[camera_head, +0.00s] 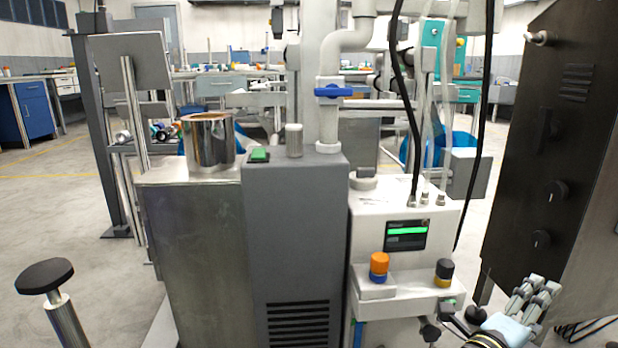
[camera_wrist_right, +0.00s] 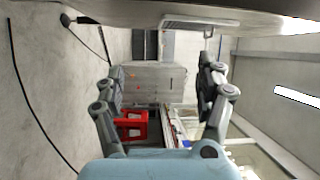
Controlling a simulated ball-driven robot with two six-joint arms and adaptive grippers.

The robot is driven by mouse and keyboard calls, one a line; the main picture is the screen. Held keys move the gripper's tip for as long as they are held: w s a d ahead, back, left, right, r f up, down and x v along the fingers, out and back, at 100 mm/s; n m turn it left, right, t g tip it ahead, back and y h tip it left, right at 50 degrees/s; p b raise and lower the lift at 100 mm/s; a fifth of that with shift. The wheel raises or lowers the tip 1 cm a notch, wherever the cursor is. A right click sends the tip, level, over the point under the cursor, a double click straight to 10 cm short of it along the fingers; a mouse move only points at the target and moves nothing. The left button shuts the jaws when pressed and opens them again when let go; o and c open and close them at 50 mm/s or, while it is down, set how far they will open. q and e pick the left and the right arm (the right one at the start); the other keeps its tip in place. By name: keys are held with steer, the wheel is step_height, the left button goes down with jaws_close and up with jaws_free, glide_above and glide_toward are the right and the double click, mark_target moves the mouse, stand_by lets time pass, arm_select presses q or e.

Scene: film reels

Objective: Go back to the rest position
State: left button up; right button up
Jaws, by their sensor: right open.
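My right gripper (camera_head: 532,297) is at the lower right of the head view, in front of the dark cabinet and to the right of the white machine. In the right wrist view its two fingers (camera_wrist_right: 163,78) stand wide apart with nothing between them close by. It is open and empty. My left gripper is not in view.
A dark cabinet (camera_head: 553,120) with knobs stands close beside my right gripper. A white machine (camera_head: 380,225) with a small screen carries an orange-and-blue knob (camera_head: 379,266) and a black-and-yellow knob (camera_head: 444,272). A red object (camera_wrist_right: 133,125) shows in the wrist view.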

steer(key=s+a+f+n+y, duration=0.2)
steer(key=s+a+n+y, duration=0.5)
steer(key=s+n+y, duration=0.5)
steer(key=s+a+f+n+y, duration=0.2)
steer(key=s+a+n+y, duration=0.35)
steer(key=s+n, duration=0.8)
arm_select(q)
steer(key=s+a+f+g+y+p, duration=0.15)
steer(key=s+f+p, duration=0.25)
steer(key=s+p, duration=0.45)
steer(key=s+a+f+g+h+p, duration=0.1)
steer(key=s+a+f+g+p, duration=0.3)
steer(key=p, duration=0.8)
arm_select(e)
steer(key=s+d+f+n+g+h, duration=0.1)
steer(key=s+d+f+n+g, duration=0.15)
steer(key=s+f, duration=0.35)
steer(key=s+d+f+n+g+h, duration=0.1)
steer(key=s+d+f+g, duration=0.25)
steer(key=s, duration=0.45)
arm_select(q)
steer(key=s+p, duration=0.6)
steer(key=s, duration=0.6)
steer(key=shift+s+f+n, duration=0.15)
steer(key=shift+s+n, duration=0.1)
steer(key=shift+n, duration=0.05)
arm_select(e)
steer(key=s+g, duration=0.3)
steer(key=s, duration=0.8)
steer(key=shift+s, duration=0.3)
